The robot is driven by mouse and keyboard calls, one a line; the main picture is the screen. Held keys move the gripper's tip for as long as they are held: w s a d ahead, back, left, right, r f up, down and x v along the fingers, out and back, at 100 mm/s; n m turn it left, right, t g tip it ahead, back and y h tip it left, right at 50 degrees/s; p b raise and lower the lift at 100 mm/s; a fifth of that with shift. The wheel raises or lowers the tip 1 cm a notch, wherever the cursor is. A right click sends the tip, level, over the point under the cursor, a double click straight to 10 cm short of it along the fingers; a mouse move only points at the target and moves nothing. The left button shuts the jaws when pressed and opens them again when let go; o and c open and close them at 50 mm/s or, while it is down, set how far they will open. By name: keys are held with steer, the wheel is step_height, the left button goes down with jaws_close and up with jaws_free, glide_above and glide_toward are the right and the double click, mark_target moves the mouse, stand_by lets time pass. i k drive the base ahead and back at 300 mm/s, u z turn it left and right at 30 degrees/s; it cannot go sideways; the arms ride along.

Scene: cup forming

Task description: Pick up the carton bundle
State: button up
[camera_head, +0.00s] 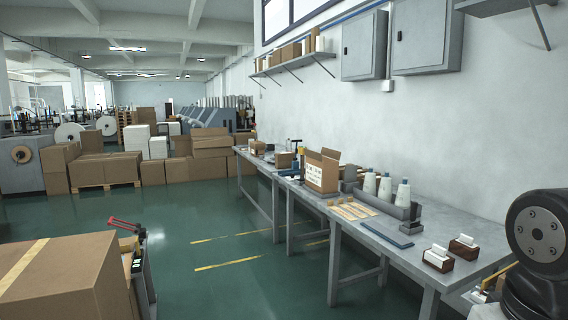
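I cannot tell for sure which thing is the carton bundle. A large brown carton (75,282) with a tan tape strip on top stands close at the lower left, cut off by the picture's edges. An open carton (322,171) with printed sides and raised flaps stands on the grey workbench (443,277) at the right. Flat tan pieces (350,211) lie on the bench in front of it. A dark, round joint of my arm shows at the right edge. My gripper is not in view.
Stacked cartons (106,169) stand on a pallet at the back left, with more cartons (211,141) beside them. A grey cart (146,270) with a red-handled tool stands beside the near carton. Green floor (190,225) with yellow lines lies open in the middle.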

mark_target(283, 160)
steer(key=u, duration=0.6)
steer(key=i, duration=9.3)
steer(key=z, duration=2.5)
